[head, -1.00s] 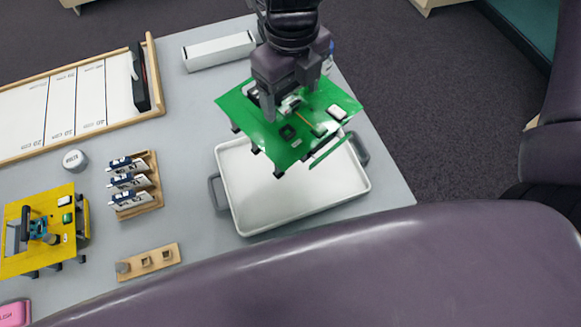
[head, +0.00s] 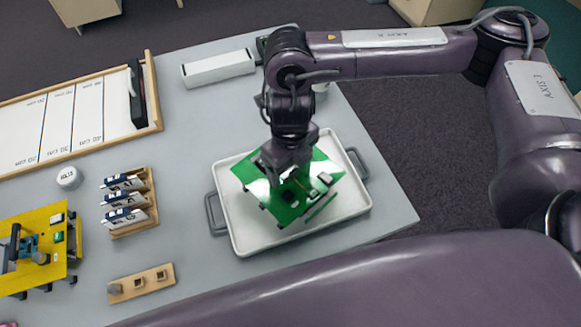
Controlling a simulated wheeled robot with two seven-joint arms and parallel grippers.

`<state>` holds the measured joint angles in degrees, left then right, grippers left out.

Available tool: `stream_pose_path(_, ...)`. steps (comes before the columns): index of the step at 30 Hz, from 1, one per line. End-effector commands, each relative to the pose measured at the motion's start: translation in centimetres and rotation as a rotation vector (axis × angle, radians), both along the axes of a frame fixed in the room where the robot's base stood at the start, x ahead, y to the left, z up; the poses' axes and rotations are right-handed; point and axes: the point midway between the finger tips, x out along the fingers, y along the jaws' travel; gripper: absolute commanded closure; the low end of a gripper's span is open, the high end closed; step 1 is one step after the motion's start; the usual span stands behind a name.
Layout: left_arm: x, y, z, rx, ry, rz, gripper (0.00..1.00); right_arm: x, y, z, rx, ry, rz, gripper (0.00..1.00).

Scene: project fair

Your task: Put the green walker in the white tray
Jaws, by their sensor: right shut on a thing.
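The green walker (head: 290,210), a flat green board with short dark legs and small parts on top, is over the white tray (head: 262,241). My right gripper (head: 284,176) is shut on the walker from above. The walker looks low, within the tray's outline; I cannot tell whether its legs touch the tray floor. The gripper's fingertips are mostly hidden by the wrist. My left gripper is not in view.
A yellow walker (head: 40,232) stands at the left. A wooden rack (head: 131,229) with several cards, a small wooden block (head: 141,283), a round white tub (head: 69,178), a ruled board (head: 60,125) and a white box (head: 218,69) share the grey table (head: 190,140).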

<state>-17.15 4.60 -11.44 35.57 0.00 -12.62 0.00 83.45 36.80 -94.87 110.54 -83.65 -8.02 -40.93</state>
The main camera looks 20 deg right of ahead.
Motion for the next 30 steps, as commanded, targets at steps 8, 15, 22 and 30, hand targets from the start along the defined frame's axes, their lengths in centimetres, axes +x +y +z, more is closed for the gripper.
stream_pose_path(8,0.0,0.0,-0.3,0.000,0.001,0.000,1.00,0.1,0.0,-1.8,0.001,-0.002,0.000,0.51)
stream_pose_path(15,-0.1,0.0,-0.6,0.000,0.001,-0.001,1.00,0.0,0.0,-2.1,0.000,-0.001,0.000,0.51)
stream_pose_path(22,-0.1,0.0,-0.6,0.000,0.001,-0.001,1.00,0.0,0.0,-2.1,0.000,0.000,-0.001,0.02)
stream_pose_path(30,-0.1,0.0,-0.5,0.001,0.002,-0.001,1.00,0.0,0.0,-1.9,0.000,0.000,0.000,0.02)
